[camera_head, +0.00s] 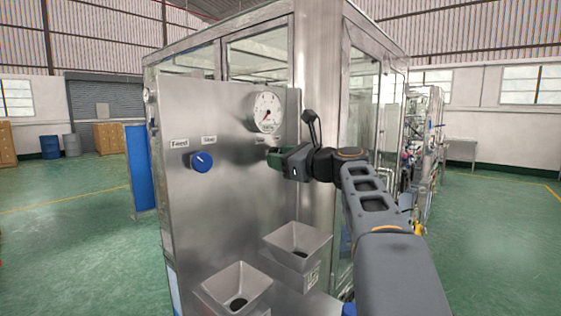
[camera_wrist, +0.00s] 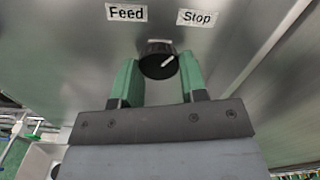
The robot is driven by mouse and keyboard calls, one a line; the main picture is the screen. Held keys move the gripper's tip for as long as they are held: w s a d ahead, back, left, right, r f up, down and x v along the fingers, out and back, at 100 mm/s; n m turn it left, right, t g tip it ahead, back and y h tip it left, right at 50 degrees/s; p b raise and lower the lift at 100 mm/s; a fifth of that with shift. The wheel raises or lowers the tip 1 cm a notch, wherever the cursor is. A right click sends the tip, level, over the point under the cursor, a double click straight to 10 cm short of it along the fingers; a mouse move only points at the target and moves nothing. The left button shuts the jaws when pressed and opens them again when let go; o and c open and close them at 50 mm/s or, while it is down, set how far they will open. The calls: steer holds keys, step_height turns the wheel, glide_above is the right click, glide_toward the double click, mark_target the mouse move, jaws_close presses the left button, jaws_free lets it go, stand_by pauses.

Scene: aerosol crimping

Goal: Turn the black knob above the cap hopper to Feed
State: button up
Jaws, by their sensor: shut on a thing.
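The black knob (camera_wrist: 158,62) is on the steel panel in the wrist view, with a white pointer line that points up and right, toward the Stop label (camera_wrist: 197,18). The Feed label (camera_wrist: 127,13) is up and left of it. My gripper (camera_wrist: 160,75) has its two green fingers on either side of the knob and is shut on it. In the head view my gripper (camera_head: 274,158) is at the panel below the gauge and hides the black knob. The cap hopper is probably the steel hopper (camera_head: 298,245) below my gripper.
A blue knob (camera_head: 202,162) with its own Feed and Stop labels is to the left on the same panel. A round gauge (camera_head: 267,112) is just above my gripper. A second steel hopper (camera_head: 237,287) juts out at lower left. Green floor is open to the left.

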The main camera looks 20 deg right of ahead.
steer(key=shift+d+r+n+b, duration=0.1)
steer(key=shift+n+b, duration=1.75)
steer(key=shift+n, duration=2.1)
steer(key=shift+r+n+b, duration=0.1)
steer(key=shift+n+b, duration=1.7)
steer(key=shift+n, duration=2.45)
steer(key=o, duration=0.9)
steer(key=shift+s, duration=0.1)
steer(key=b+v, duration=0.3)
steer(key=v, duration=1)
steer(key=shift+s+d, duration=0.1)
steer(key=shift+s, duration=0.2)
